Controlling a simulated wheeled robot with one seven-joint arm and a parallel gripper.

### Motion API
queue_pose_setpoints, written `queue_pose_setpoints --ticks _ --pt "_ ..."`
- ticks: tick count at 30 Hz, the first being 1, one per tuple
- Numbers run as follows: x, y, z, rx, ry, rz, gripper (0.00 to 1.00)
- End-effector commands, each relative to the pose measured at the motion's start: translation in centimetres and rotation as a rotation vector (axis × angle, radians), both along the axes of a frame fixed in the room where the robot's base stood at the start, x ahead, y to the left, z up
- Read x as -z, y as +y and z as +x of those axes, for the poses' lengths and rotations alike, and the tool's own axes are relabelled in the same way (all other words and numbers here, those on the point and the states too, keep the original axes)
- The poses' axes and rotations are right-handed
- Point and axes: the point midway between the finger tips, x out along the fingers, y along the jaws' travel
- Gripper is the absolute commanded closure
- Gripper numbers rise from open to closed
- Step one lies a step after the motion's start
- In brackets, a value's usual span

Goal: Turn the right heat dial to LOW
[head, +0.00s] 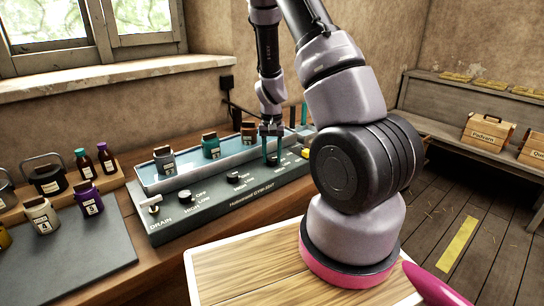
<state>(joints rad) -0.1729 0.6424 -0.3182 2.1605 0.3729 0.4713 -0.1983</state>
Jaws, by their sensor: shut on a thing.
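A dark control panel (215,207) runs along the front of a long water bath, with several knobs in a row. The right heat dial (273,161) is at the panel's right part, mostly hidden by my gripper (272,155). My gripper points down from above with its teal fingers shut on that dial. Printed labels are beside the dial, but they are too small and covered to read surely, and I cannot tell where its pointer stands. The middle dial (233,177) and the left dial (184,196) stand free, with OFF, LOW and HIGH labels.
The DRAIN knob (154,209) is at the panel's left end. Jars, such as a teal one (210,145), stand in the bath (150,181) close behind the dials.

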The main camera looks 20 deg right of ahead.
Motion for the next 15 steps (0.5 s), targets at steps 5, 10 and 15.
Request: queue_pose_setpoints --ticks 5,10,15 --pt "-0.02 0.02 0.02 0.129 0.0 0.0 1.0" --pt "-0.02 0.06 0.04 0.219 0.0 0.0 1.0" --pt "-0.02 0.1 0.05 0.275 0.0 0.0 1.0"
